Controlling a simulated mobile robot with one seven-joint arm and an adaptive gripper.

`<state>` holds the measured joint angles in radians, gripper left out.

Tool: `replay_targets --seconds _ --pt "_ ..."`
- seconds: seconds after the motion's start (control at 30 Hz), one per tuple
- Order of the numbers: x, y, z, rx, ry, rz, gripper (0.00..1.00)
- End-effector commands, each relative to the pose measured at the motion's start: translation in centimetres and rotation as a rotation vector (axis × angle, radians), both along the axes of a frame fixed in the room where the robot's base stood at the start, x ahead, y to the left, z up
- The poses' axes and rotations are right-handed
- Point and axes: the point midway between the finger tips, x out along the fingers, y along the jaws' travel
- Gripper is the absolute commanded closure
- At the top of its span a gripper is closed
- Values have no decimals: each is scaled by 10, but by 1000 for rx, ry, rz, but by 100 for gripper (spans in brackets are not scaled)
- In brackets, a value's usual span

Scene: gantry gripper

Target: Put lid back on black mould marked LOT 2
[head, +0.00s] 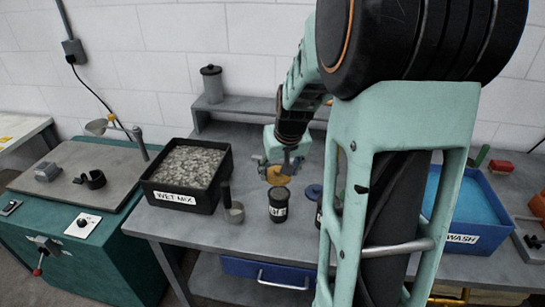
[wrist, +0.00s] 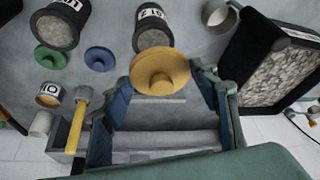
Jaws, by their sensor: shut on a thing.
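My gripper (head: 278,166) is shut on a yellow-orange lid (head: 277,176), held by its knob. In the wrist view the lid (wrist: 160,68) sits between my fingertips (wrist: 160,82). A black mould (head: 278,207) with a white label stands on the bench just below and in front of the lid, apart from it. In the wrist view this mould (wrist: 153,36) is open and filled with grey mix; its label is upside down and seems to carry a 2. A second black mould (wrist: 62,27) also stands open; my arm partly hides it in the head view.
A blue lid (wrist: 99,58) and a green lid (wrist: 50,56) lie near the moulds. A blue WASH tub (head: 465,238) stands right.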

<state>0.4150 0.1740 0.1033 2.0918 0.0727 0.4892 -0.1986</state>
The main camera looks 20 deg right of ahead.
Motion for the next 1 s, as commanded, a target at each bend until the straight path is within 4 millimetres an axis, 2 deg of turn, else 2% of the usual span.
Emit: replay_targets --seconds 0.27,0.8,1.0 --pt "-1 -5 -6 1 0 -6 57" --pt "0 -4 -55 1 -1 -5 57" --pt "0 -4 -63 1 -2 -5 57"
